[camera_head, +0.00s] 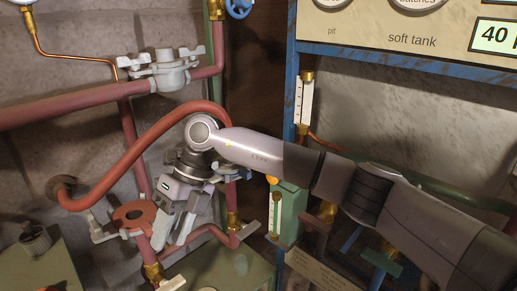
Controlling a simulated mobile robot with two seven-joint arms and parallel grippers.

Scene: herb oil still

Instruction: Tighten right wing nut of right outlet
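My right gripper (174,236) reaches in from the right and points down and to the left, in front of the pipework. Its two pale fingers look apart, and I see nothing clearly held between them. A copper-red flange (133,214) with a pale lever-like piece (100,232) at its left stands just left of the fingers. A grey clamp with wing nuts (168,70) sits on the upper pipe, above the gripper; its right wing nut (191,53) shows clearly. Pale fittings (232,172) behind my wrist are partly hidden. I cannot tell which fitting is the right outlet. My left gripper is out of view.
A curved red hose (135,150) arches close behind my wrist. A blue frame post (291,90) and a green box (289,212) stand to the right, near my forearm. A greenish tank top (232,268) lies below the gripper.

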